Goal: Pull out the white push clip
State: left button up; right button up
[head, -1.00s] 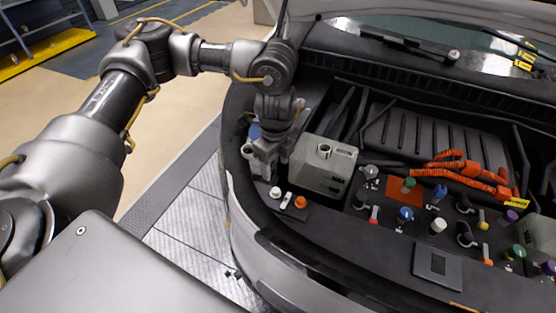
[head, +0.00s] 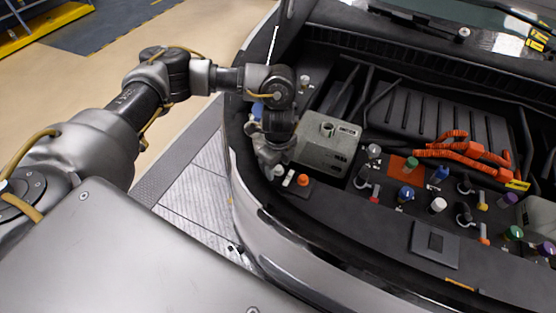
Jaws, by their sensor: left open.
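A small white round-topped part (head: 278,171), likely the white push clip, sits on the dark front panel at the left of the engine bay. My left gripper (head: 271,166) is open, pointing down right at this part. Its fingers are small and partly hidden by the wrist, so I cannot tell whether they are around the part or just beside it. A flat white tab (head: 289,178) and an orange cap (head: 304,180) sit just right of it. My right gripper is not in view.
A grey reservoir box (head: 327,145) stands close behind and right of my left gripper. Several coloured caps and an orange cable (head: 465,150) lie farther right. The car's front edge (head: 262,222) curves below.

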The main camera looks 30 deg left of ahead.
aim_at(278, 167)
pick_arm(q)
jog(key=c, duration=1)
jog(key=o, duration=0.3)
jog(key=shift+c, duration=1.1)
jog(key=shift+r+p, duration=0.3)
jog(key=shift+p, duration=0.05)
jog(key=shift+r+p, duration=1.8)
jog(key=shift+p, duration=0.1)
jog(key=shift+r+p, duration=0.3)
jog(key=shift+p, duration=0.05)
